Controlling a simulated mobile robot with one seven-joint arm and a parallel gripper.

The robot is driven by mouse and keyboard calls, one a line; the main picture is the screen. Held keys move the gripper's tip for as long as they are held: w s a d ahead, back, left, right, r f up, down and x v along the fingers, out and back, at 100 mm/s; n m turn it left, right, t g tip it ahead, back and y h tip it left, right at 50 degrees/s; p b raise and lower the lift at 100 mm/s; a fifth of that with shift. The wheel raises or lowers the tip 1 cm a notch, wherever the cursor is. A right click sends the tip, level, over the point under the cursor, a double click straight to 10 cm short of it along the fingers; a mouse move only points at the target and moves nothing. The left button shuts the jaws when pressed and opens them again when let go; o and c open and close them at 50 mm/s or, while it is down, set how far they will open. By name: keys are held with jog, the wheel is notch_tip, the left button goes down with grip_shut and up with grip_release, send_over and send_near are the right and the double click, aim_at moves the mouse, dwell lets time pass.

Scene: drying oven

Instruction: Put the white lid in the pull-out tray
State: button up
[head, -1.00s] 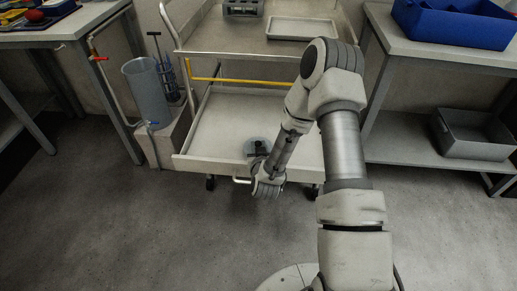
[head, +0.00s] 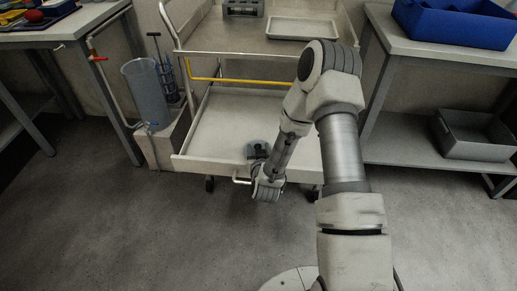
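The pull-out tray (head: 218,128) is the pale, shallow lower tray of the trolley, drawn out toward me with a handle on its front. My gripper (head: 257,152) reaches over its front edge, right of the tray's middle, and points into it. A small dull grey-green shape shows at the fingertips, over the tray floor. I cannot tell whether it is the lid or part of my gripper. No clearly white lid can be made out. My wrist and forearm hide the tray's right part. The fingers are too small and dark to tell open from shut.
The trolley's upper shelf holds a shallow white tray (head: 303,29) and a grey rack (head: 243,8). A yellow bar (head: 230,81) crosses above the lower tray. A grey cylinder (head: 146,92) stands left. A blue bin (head: 455,22) and grey bin (head: 472,135) are right. The tray's left half is clear.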

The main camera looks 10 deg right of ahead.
jog(key=shift+r, duration=0.1)
jog(key=shift+r+p, duration=0.6)
jog(key=shift+p, duration=0.15)
jog(key=p+v, duration=0.2)
jog(key=v, duration=1)
notch_tip(320, 180, up, 17)
jog(key=w+n+g+y, duration=0.2)
jog(key=g, duration=0.2)
jog(key=s+d+r+g, duration=0.1)
jog(key=s+r+g, duration=0.1)
jog(key=s+r, duration=0.4)
jog(key=s+d+r+g, duration=0.1)
jog(key=s+r, duration=0.6)
jog(key=s, duration=0.9)
jog(key=shift+d+m+g, duration=0.3)
jog(key=shift+g, duration=0.3)
jog(key=shift+r, duration=0.15)
